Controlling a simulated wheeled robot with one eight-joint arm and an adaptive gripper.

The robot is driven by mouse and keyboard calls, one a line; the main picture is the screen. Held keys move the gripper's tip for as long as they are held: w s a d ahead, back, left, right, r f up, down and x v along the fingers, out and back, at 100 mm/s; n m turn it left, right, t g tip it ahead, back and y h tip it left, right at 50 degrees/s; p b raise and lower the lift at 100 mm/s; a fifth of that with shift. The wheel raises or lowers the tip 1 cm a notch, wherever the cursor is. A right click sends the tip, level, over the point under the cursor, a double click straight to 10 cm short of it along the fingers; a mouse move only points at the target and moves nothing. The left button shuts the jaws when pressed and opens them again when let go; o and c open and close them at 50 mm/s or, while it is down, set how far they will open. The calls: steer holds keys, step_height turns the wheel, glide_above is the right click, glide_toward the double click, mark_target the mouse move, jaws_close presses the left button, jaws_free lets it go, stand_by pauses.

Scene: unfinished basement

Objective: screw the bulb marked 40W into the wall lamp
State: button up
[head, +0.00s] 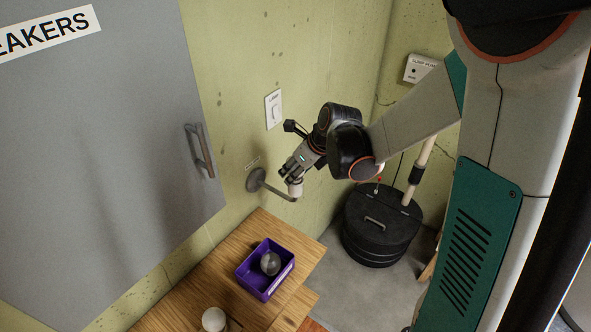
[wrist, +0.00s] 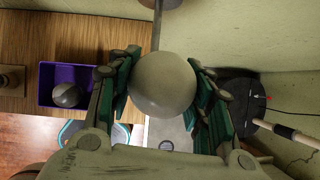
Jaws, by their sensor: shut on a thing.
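My gripper (head: 292,171) is shut on a pale round bulb (wrist: 165,85), held between its two green-padded fingers in the wrist view. The bulb also shows in the head view (head: 295,187), at the free end of the wall lamp's arm. The wall lamp (head: 257,180) has a round grey wall plate and a thin arm reaching out to the right; its arm shows at the top of the wrist view (wrist: 158,25). The socket is hidden, so I cannot tell whether the bulb is seated. No wattage mark is readable on the bulb.
A purple bin (head: 257,287) with a grey bulb (head: 270,263) in it stands on the wooden table (head: 190,305). A white round thing (head: 214,319) is at the table's front. A grey cabinet (head: 110,150), a light switch (head: 273,109) and a black lidded sump (head: 380,228) are nearby.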

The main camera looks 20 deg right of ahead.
steer(key=shift+a+m+h+b, duration=0.1)
steer(key=shift+m+h+b, duration=0.3)
steer(key=shift+m, duration=0.7)
steer(key=shift+m+t+h, duration=0.3)
steer(key=shift+m+h, duration=0.1)
steer(key=shift+m, duration=0.2)
steer(key=o, duration=1.2)
steer(key=shift+c, duration=0.2)
